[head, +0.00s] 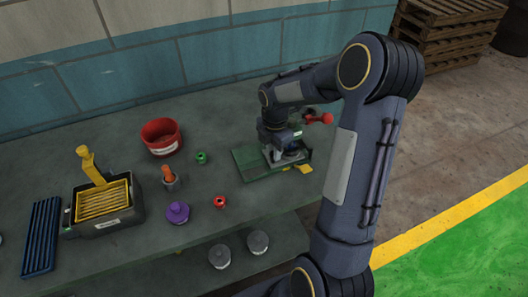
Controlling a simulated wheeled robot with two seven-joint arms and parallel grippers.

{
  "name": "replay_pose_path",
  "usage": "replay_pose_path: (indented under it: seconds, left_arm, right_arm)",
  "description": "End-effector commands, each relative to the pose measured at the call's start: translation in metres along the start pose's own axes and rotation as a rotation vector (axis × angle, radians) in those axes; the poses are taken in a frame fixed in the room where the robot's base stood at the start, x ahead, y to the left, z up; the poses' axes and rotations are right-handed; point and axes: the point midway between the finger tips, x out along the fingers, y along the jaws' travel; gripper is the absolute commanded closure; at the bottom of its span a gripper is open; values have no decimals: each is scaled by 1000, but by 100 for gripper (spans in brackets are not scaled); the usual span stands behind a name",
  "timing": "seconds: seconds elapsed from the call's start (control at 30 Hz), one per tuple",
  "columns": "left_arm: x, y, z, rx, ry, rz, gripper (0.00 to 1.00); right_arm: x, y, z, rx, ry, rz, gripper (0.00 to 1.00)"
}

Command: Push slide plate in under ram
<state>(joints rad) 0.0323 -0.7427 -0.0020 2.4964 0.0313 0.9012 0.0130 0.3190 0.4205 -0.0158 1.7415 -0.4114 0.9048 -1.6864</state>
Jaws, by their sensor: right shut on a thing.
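The press stands on the bench at centre right, on a green base (248,163). A red handle (322,118) sticks out on its right side. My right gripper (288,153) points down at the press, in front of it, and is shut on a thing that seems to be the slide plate. The slide plate cannot be made out clearly at this size. A small yellow part (303,169) shows at the right front of the base. The ram is hidden behind my right wrist and gripper. My left gripper is out of view.
A dark box with a yellow basket (103,203) and blue rack (41,237) stand farther left.

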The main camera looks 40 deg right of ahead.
Motion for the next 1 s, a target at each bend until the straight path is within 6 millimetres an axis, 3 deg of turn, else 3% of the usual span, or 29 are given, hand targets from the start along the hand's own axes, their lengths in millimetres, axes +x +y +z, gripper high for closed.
replay_pose_path:
  seconds: [0.27, 0.3, 0.47, 0.77, 1.0]
  left_arm:
    - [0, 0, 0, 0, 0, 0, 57]
    - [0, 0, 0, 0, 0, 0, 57]
    - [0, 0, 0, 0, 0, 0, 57]
    - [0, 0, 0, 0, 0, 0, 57]
    - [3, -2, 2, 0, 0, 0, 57]
  right_arm:
    - [-1, -1, 7, 3, -9, 1, 100]
    - [-1, -1, 7, 3, -9, 1, 76]
    - [0, -1, 6, 2, -7, 1, 57]
    - [-2, -1, 5, 1, -5, 1, 57]
    - [-36, 0, 5, 1, -7, 6, 57]
